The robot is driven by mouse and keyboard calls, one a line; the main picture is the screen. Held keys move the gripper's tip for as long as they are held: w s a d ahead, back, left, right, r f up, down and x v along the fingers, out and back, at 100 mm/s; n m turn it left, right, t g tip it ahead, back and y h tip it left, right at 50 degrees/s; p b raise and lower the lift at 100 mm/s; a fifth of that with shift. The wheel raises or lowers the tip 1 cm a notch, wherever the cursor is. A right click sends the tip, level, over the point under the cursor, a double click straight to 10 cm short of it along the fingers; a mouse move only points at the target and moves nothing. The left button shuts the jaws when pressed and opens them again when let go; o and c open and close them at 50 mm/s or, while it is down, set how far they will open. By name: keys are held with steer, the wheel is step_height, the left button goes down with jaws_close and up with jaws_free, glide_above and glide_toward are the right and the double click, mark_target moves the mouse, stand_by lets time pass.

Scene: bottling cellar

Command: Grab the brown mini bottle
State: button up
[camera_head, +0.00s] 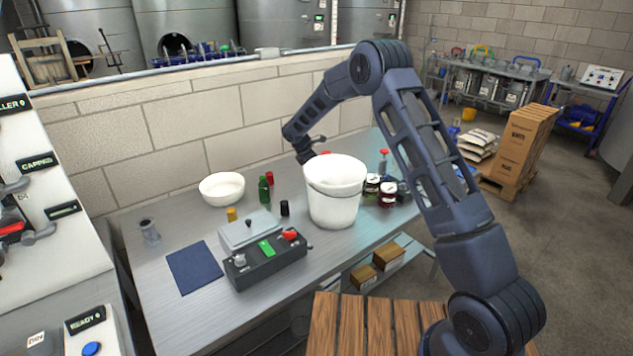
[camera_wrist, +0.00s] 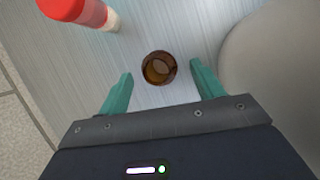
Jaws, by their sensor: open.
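The brown mini bottle (camera_wrist: 159,68) shows in the wrist view from above as a round amber-brown shape with a dark rim. It stands on the metal table between the two green fingers. My gripper (camera_wrist: 161,74) is open, with one finger on either side of the bottle and a visible gap to each. In the head view my gripper (camera_head: 308,150) is low behind the white bucket (camera_head: 334,200). The bottle is hidden there.
In the wrist view a red-capped container (camera_wrist: 75,10) stands at upper left, and a large pale rounded surface is close on the right. In the head view a green bottle (camera_head: 263,190), a white bowl (camera_head: 222,189) and jars (camera_head: 387,195) stand around the bucket.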

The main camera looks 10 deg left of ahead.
steer(key=x, duration=0.4)
steer(key=shift+s+f, duration=0.1)
steer(key=shift+f, duration=0.25)
steer(key=shift+c, duration=0.2)
steer(key=c, duration=1.1)
steer(key=shift+r, duration=0.1)
